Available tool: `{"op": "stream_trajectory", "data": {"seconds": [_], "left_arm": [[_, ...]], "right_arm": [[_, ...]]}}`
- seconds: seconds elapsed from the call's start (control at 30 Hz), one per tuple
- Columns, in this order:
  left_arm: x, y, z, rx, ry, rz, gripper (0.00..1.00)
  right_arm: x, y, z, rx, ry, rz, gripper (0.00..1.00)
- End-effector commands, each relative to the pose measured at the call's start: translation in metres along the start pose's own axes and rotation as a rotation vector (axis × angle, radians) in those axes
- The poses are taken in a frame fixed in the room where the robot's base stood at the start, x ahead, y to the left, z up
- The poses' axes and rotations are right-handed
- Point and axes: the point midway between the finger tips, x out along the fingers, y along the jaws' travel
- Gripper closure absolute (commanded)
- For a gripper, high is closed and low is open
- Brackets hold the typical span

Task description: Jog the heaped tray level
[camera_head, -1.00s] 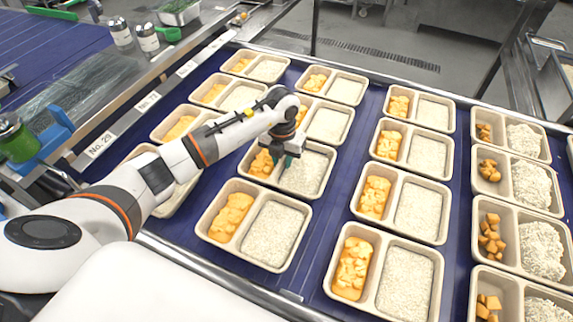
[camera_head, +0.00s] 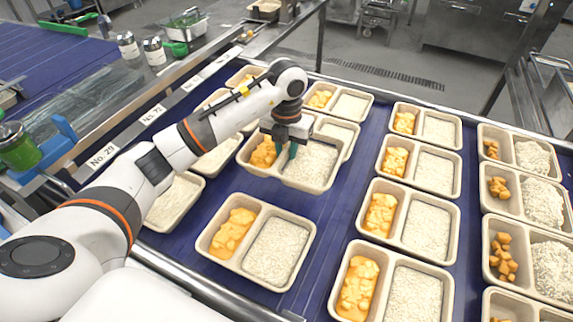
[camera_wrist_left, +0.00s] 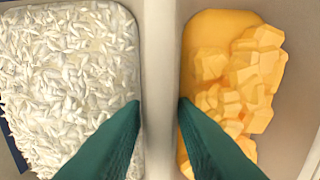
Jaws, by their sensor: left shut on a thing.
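The held tray (camera_head: 283,181) is a beige two-compartment tray, with orange chunks in sauce (camera_head: 264,151) on its left side and white rice (camera_head: 311,165) on its right. My left gripper (camera_head: 285,150) is over its middle, with green fingers pointing down. In the left wrist view the fingers (camera_wrist_left: 158,125) straddle the divider (camera_wrist_left: 158,50), one on the rice side and one on the orange side, shut on it. The tray hangs above the blue belt and overlaps the tray behind it. The rice looks loose and uneven on top. My right gripper is out of view.
Similar filled trays stand in rows on the blue belt (camera_head: 325,240), one in front (camera_head: 229,262) and several to the right and behind. A metal rail with number labels (camera_head: 102,156) runs along the left.

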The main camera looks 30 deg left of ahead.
Motion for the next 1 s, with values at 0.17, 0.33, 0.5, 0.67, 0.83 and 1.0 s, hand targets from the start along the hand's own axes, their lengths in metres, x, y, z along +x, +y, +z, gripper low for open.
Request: {"op": "stream_trajectory", "data": {"seconds": [0.17, 0.33, 0.5, 0.67, 0.83, 1.0], "left_arm": [[0.001, 0.000, 0.000, 0.001, 0.001, 0.000, 0.98], [0.011, 0.000, 0.000, 0.000, 0.000, 0.000, 0.98], [0.022, 0.000, 0.000, 0.000, 0.000, 0.000, 0.98], [0.031, 0.000, 0.000, 0.000, 0.001, 0.001, 0.98], [0.041, 0.000, 0.000, 0.000, 0.001, 0.001, 0.98], [0.044, 0.000, 0.000, 0.000, 0.001, 0.001, 0.98]], "right_arm": [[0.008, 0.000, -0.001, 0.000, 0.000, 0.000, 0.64], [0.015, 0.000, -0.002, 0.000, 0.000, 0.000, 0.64], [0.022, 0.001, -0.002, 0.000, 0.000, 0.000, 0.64], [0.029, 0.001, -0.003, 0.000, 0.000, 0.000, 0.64], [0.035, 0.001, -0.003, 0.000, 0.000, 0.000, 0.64], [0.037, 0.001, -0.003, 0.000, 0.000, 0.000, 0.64]]}}
